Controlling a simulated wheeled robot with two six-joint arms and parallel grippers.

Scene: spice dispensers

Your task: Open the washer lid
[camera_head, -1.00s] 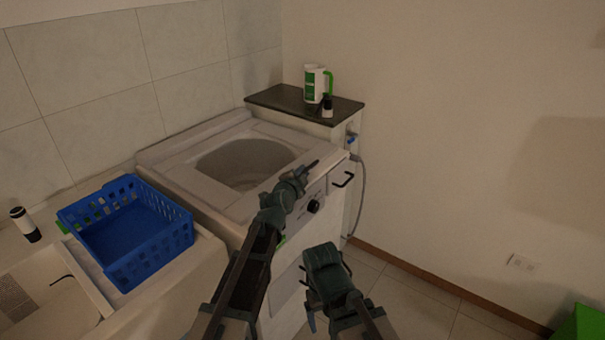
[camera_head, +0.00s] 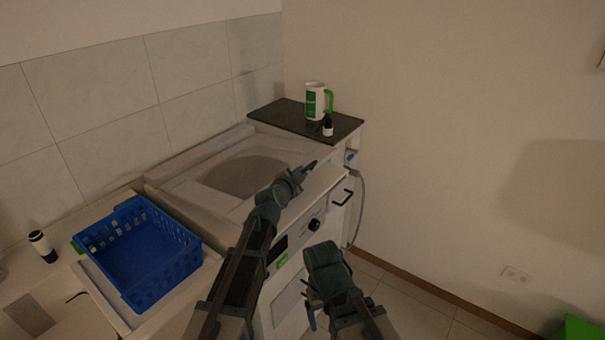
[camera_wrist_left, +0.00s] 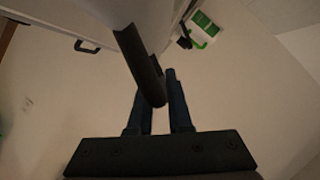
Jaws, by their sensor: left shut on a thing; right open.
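The washer (camera_head: 322,204) is a white top loader against the tiled wall. Its pale top cover, the lid (camera_head: 281,148), surrounds a grey round window or opening; how far the lid is raised I cannot tell. My left gripper (camera_head: 310,167) is at the right part of the washer's front top edge. In the left wrist view the left gripper (camera_wrist_left: 156,88) is shut on a pale panel with a dark edge (camera_wrist_left: 143,68), apparently the lid. My right gripper (camera_head: 311,313) is open, low in front of the washer; its fingers are mostly hidden.
A dark shelf (camera_head: 280,117) behind holds a white-and-green jug (camera_head: 315,102) and a small bottle (camera_head: 327,126). Free floor lies at right.

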